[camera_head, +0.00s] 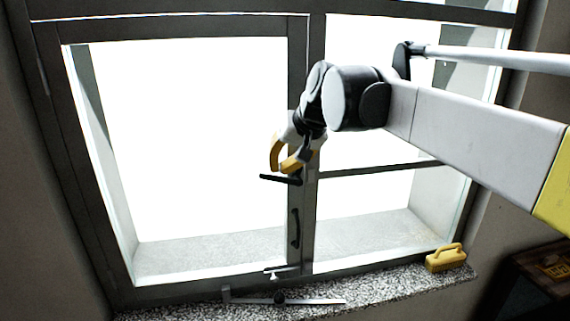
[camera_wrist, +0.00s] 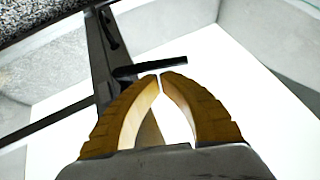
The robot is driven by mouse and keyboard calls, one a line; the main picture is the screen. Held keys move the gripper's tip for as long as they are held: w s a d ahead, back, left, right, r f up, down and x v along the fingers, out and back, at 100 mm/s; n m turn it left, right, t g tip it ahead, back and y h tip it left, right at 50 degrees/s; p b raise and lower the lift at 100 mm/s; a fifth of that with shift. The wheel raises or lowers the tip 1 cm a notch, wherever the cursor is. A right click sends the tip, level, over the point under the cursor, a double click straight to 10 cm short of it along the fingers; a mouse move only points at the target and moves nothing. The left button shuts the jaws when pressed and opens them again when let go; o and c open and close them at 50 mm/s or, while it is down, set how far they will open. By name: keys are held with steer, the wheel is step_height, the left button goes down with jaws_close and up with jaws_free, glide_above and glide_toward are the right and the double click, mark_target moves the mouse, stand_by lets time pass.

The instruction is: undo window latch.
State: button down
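The window latch is a black bar-shaped handle (camera_head: 280,179) on the dark middle upright of the window, lying nearly horizontal and pointing left. In the wrist view the latch handle (camera_wrist: 150,66) lies just past my fingertips. My gripper (camera_head: 277,172) has yellow curved fingers and is just above the latch in the head view. In the wrist view my gripper (camera_wrist: 160,76) has its tips almost together, with nothing seen between them. Whether the tips touch the handle I cannot tell.
A dark vertical pull handle (camera_head: 295,228) sits lower on the upright, with a small bolt (camera_head: 282,271) at the bottom. A metal stay bar (camera_head: 285,300) lies along the speckled sill (camera_head: 400,287).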

steer(key=shift+w, duration=0.1)
steer(key=shift+a+f+h, duration=0.15)
steer(key=shift+f+h, duration=0.05)
steer(key=shift+h, duration=0.1)
steer(key=shift+s+a+f+n+t+h, duration=0.2)
steer(key=shift+a+f+n+t+h, duration=0.15)
steer(key=shift+h, duration=0.25)
steer(key=shift+a+f+b, duration=0.2)
steer(key=shift+f+b, duration=0.2)
steer(key=shift+b, duration=0.1)
steer(key=shift+d+r, duration=0.1)
